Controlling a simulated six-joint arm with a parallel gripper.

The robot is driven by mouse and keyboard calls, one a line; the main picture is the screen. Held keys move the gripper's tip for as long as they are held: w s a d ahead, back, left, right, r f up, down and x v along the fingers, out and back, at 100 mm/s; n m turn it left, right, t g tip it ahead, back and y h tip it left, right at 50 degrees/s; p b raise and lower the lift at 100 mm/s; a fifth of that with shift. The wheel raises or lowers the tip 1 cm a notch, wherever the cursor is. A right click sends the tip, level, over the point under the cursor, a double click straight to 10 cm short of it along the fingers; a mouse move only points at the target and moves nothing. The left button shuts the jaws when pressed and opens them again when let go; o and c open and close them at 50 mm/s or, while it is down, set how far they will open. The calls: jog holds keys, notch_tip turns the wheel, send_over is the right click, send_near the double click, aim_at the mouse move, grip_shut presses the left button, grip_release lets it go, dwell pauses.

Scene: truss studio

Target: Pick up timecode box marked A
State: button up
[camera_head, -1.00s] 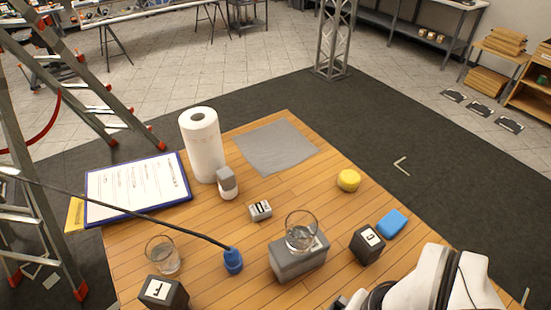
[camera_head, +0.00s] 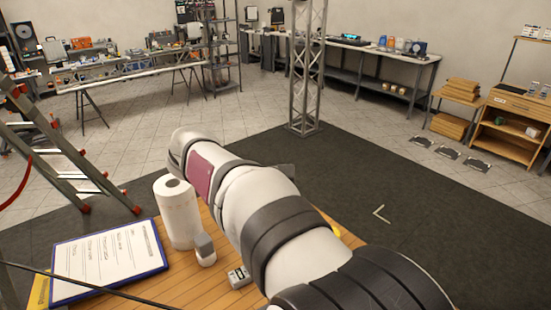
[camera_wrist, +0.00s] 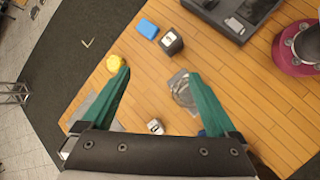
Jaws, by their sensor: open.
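No letter A is readable in any view. In the wrist view a dark box (camera_wrist: 171,41) with a white label stands on the wooden table beyond my fingertips; its mark is too small to read for certain. A small grey box (camera_wrist: 155,127) with a pale label lies between my fingers, nearer the palm. It shows in the head view as a small grey box (camera_head: 238,276), partly behind my arm. My gripper (camera_wrist: 156,72) has teal fingers, spread wide and empty above the table. The gripper is hidden in the head view.
A yellow object (camera_wrist: 115,63) is by the left finger, and a blue block (camera_wrist: 148,29) is beside the dark box. A paper roll (camera_head: 178,215) and clipboard (camera_head: 107,262) are at the table's left. A dark tray (camera_wrist: 215,14) is at top.

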jog(key=w+a+f+n+t+h, duration=0.1)
jog(key=w+a+f+n+t, duration=0.2)
jog(key=a+n, duration=0.45)
jog(key=w+a+f+n+t+h, duration=0.1)
jog(key=w+a+f+n+t, duration=0.25)
jog(key=a, duration=0.75)
jog(key=shift+g, duration=0.25)
jog(key=f, duration=2)
jog(key=shift+s+d+f, duration=0.2)
jog(key=shift+s+d, duration=0.05)
jog(key=shift+s, duration=0.05)
jog(key=x, duration=0.7)
jog(key=shift+w+d, duration=0.1)
jog(key=shift+w, duration=0.1)
grip_shut()
